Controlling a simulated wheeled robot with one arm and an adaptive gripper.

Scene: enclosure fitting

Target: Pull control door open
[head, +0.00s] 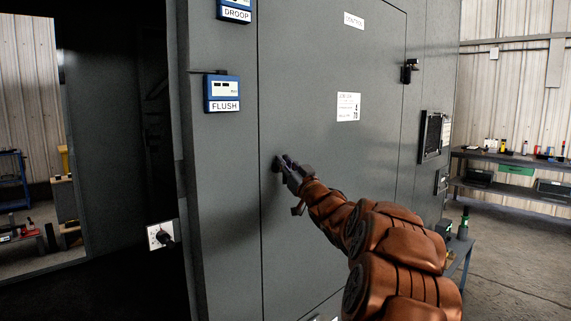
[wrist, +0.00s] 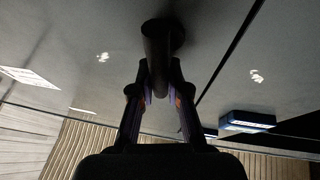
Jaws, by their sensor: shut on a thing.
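The control door (head: 330,75) is a tall grey panel with a "CONTROL" label near its top. It looks flush with the cabinet, with a thin seam along its left edge. A dark round handle (wrist: 162,42) stands out from the door near that edge. My gripper (head: 284,165) is at the handle, which it mostly hides in the head view. In the wrist view my gripper's fingers (wrist: 160,72) are on either side of the handle's stem and shut on it.
A blue "FLUSH" box (head: 222,92) and a "DROOP" box (head: 235,9) are fixed left of the door. A dark opening (head: 125,170) lies further left. A dark latch (head: 409,71) sits near the door's right edge. A workbench (head: 510,158) stands at the right, with open floor before it.

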